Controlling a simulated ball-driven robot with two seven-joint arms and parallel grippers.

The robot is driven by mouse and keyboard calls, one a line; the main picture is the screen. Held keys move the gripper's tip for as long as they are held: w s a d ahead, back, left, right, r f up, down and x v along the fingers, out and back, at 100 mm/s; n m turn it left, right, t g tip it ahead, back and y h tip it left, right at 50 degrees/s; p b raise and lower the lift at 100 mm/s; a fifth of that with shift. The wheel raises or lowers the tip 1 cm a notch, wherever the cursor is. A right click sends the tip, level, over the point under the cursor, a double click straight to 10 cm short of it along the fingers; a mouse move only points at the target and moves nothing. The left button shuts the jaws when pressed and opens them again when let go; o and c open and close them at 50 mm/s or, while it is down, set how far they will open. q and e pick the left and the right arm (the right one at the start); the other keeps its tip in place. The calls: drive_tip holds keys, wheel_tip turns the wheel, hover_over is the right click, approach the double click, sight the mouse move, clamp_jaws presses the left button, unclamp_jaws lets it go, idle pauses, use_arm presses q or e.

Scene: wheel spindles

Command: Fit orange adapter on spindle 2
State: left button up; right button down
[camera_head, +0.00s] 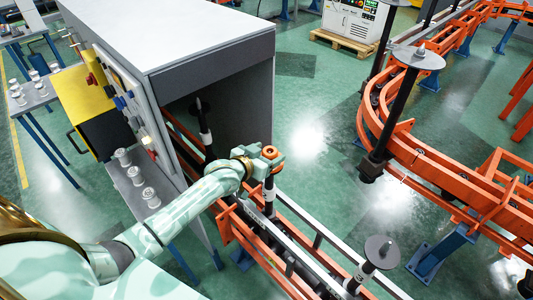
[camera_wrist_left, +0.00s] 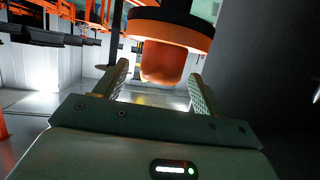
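The orange adapter (camera_head: 270,152) sits at the top of a black upright spindle (camera_head: 269,192) with a white label, beside the grey cabinet's opening. I cannot read the spindle's number. My left gripper (camera_head: 272,163) is at the adapter. In the left wrist view the adapter (camera_wrist_left: 165,62), a rounded orange piece against a wide black and orange ring, shows between and beyond the fingertips of the left gripper (camera_wrist_left: 160,85). The fingers stand apart, with a gap on each side of the adapter. How far the adapter is seated cannot be told. My right gripper is not in view.
Another spindle (camera_head: 204,125) stands inside the cabinet (camera_head: 205,60). A spindle with a grey disc (camera_head: 381,252) stands at lower right on the orange rail. Metal parts (camera_head: 135,175) stand on a side table. Green floor is open between the rails.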

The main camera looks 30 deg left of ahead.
use_arm(q)
drive_tip(key=p+v, duration=0.1)
drive_tip(key=v, duration=1.5)
drive_tip(key=shift+s, duration=0.15)
